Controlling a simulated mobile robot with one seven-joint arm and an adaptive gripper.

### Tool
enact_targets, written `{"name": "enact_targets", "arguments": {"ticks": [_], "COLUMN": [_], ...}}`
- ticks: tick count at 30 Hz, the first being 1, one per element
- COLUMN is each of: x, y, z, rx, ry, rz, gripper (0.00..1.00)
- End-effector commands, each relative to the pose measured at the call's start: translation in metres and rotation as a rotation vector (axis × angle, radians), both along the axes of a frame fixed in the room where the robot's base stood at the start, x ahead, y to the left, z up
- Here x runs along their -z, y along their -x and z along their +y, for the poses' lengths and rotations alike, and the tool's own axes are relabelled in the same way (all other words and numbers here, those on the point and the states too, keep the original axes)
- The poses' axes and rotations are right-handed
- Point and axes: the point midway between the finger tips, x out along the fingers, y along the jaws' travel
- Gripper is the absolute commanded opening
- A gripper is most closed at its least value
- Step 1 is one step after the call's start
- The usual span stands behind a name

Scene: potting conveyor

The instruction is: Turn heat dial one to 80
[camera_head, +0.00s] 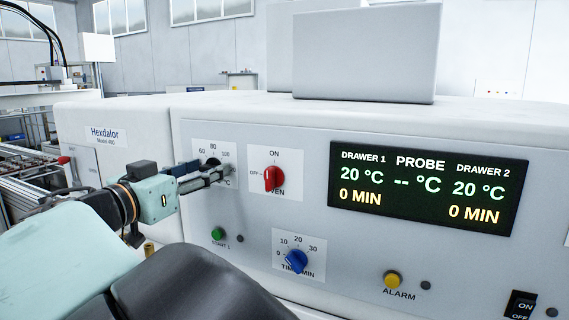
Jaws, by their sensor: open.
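The heat dial (214,162) is on the left of the machine's white front panel. Its scale shows 60, 80 and 100 above it and a °C mark below right. My gripper (217,172) is at this dial, with its fingers reaching across it from the left. The gripper is open; the fingers hide most of the knob, so I cannot tell where it points or whether they touch it. The display (428,188) reads 20 °C and 0 MIN for drawer 1 and for drawer 2.
A red oven knob (274,179) sits close to the right of the gripper. Below are a green start button (218,233), a blue time dial (296,261) and a yellow alarm button (393,280). A red-tipped lever (64,160) is at the far left.

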Motion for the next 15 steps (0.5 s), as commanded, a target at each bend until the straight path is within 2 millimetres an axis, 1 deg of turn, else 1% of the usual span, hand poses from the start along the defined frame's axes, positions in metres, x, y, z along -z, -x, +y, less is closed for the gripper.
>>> {"name": "enact_targets", "arguments": {"ticks": [7, 15], "x": [0.0001, 0.0002], "y": [0.0001, -0.0001], "z": [-0.0002, -0.0004], "rx": [0.0, 0.001], "ry": [0.0, 0.0], "rz": [0.0, 0.0], "gripper": [0.48, 0.18]}}
